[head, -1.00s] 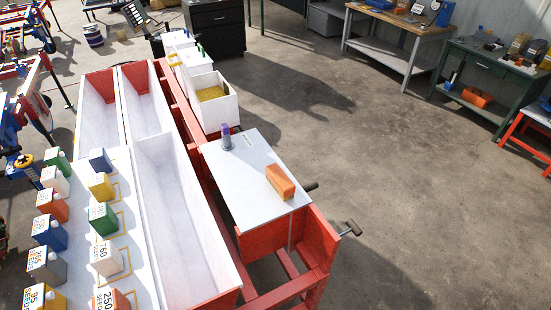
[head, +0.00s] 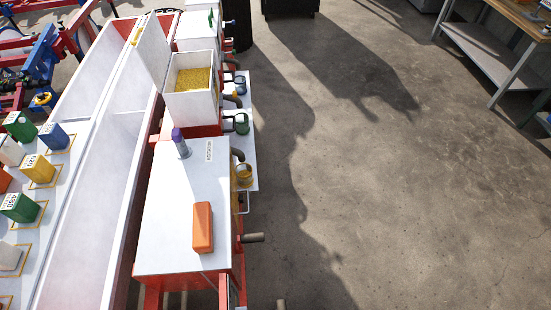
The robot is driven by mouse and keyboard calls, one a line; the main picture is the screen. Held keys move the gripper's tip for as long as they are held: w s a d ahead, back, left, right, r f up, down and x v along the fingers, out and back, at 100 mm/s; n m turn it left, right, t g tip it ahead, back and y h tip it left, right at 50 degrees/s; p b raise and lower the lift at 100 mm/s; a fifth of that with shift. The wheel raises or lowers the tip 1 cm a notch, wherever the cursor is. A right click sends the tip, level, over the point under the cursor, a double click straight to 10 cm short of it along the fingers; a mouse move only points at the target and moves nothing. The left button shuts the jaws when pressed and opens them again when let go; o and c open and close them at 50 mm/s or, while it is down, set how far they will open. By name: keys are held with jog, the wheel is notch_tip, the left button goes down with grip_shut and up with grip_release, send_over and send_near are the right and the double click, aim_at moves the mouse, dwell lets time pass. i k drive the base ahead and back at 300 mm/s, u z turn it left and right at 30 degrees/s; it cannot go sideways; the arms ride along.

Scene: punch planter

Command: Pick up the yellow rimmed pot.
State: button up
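A small grey pot with a yellow rim (head: 244,176) stands on a narrow pale side shelf (head: 249,151) at the right side of the planter, under a curved dark spout (head: 237,154). Its opening faces up toward the camera. A green pot (head: 241,124) and a blue pot (head: 240,86) stand farther back on the same shelf under similar spouts. My gripper is not in view.
A white lid (head: 175,225) beside the shelf holds an orange block (head: 203,227) and a purple-capped can (head: 180,143). A white bin (head: 193,103) holds yellow grain. A handle (head: 252,238) juts out nearer me. The concrete floor (head: 390,190) at right is open.

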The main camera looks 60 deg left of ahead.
aim_at(243, 170)
jog(key=u, duration=0.6)
jog(key=i, duration=1.65)
jog(key=u, duration=3.55)
